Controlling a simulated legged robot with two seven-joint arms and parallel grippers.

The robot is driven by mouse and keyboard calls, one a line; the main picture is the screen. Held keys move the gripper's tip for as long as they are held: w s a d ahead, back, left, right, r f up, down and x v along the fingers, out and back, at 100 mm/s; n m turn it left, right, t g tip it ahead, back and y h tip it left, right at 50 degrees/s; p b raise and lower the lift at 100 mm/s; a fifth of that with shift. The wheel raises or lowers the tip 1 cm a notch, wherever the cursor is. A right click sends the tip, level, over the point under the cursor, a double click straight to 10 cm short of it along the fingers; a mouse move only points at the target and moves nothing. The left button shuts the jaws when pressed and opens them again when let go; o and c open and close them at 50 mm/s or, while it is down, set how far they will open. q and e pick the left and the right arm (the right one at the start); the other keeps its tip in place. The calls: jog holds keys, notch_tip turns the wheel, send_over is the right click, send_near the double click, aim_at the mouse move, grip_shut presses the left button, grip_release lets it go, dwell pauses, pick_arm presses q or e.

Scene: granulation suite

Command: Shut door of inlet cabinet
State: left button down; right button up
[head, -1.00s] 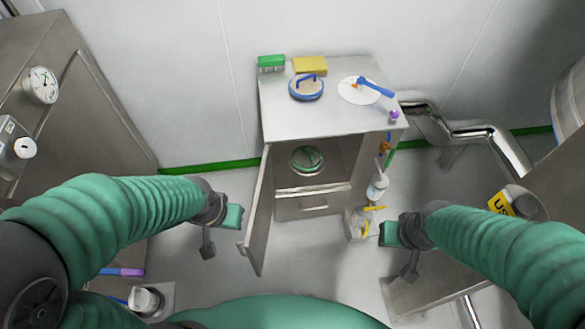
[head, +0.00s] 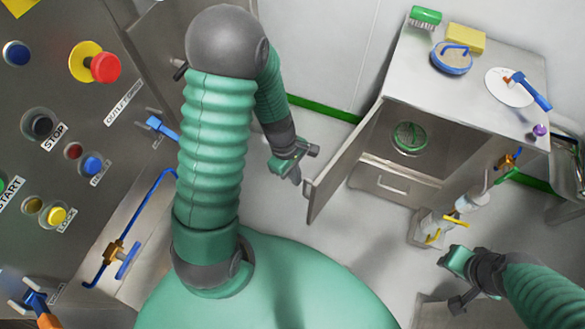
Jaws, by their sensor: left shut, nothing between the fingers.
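The inlet cabinet (head: 450,75) is a steel box at the upper right, and its front opening shows. Its door (head: 345,160) is hinged on the left side and stands open, swung out toward me. A small handle (head: 308,187) sits near the door's free edge. My left gripper (head: 296,172) is shut and empty, just left of that free edge, on the door's outer side; whether it touches is unclear.
A control panel (head: 60,110) stands close at left. Floor before the door is clear.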

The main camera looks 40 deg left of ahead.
pick_arm(q)
jog(key=d, duration=0.4)
jog(key=shift+f, duration=0.15)
